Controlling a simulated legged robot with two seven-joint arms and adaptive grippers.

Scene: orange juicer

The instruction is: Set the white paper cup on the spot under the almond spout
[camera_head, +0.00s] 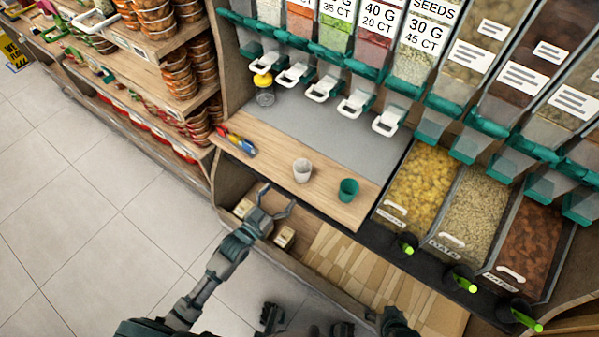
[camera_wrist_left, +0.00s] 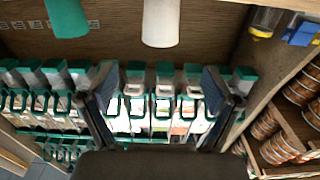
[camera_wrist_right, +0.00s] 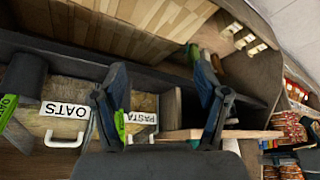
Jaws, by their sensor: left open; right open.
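The white paper cup (camera_head: 302,170) stands upright on the wooden counter (camera_head: 265,157). It also shows in the left wrist view (camera_wrist_left: 160,22), above and between my fingers. My left gripper (camera_head: 280,195) is open and empty at the counter's front edge, just short of the cup and not touching it. My right gripper (camera_wrist_right: 163,95) is open and empty in the right wrist view, near the bin fronts. Several dispenser spouts with white handles (camera_head: 322,90) hang over the grey surface behind the cup. I cannot read which one is almond.
A green cup (camera_head: 348,190) stands right of the white cup. A yellow-lidded jar (camera_head: 264,92) stands at the back left, and colourful tools (camera_head: 238,144) lie at the left. Open bins (camera_head: 425,178) are at the right. The grey surface (camera_head: 325,128) under the spouts is largely clear.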

